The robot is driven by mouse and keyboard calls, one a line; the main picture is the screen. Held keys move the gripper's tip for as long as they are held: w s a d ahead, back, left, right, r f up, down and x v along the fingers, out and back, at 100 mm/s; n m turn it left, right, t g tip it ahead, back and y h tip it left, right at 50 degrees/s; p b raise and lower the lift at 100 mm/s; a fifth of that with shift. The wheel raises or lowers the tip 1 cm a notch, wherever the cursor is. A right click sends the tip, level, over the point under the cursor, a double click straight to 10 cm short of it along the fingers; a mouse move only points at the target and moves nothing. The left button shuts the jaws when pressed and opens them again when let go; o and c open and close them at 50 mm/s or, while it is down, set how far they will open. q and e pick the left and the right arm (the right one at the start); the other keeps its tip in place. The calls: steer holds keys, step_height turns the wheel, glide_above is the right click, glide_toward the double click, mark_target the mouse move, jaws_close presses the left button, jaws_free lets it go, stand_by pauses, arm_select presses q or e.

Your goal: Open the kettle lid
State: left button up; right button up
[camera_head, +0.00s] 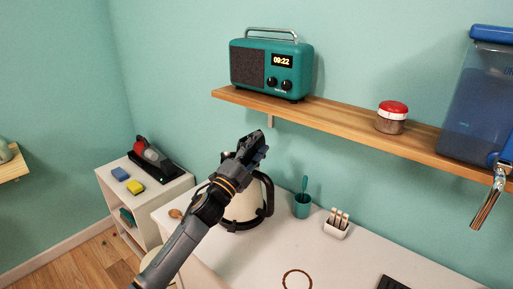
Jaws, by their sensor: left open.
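The kettle (242,207) stands on the white counter, with a cream body, a dark base and a dark handle on its right side. My left arm crosses in front of it and hides its left part and much of its top. My left gripper (257,140) is open and empty, above the kettle in the picture and in front of the wall. The kettle lid is mostly hidden behind the gripper and wrist, so I cannot tell its state. My right gripper does not show.
A wooden shelf (340,118) above holds a teal radio (272,66), a red-lidded jar (391,118) and a blue water dispenser (475,110). A teal cup (301,206) and a white holder (337,226) stand right of the kettle. The counter's front middle is mostly clear.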

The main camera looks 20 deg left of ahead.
arm_select(q)
steer(key=v, duration=1.2)
steer(key=shift+f, duration=0.1)
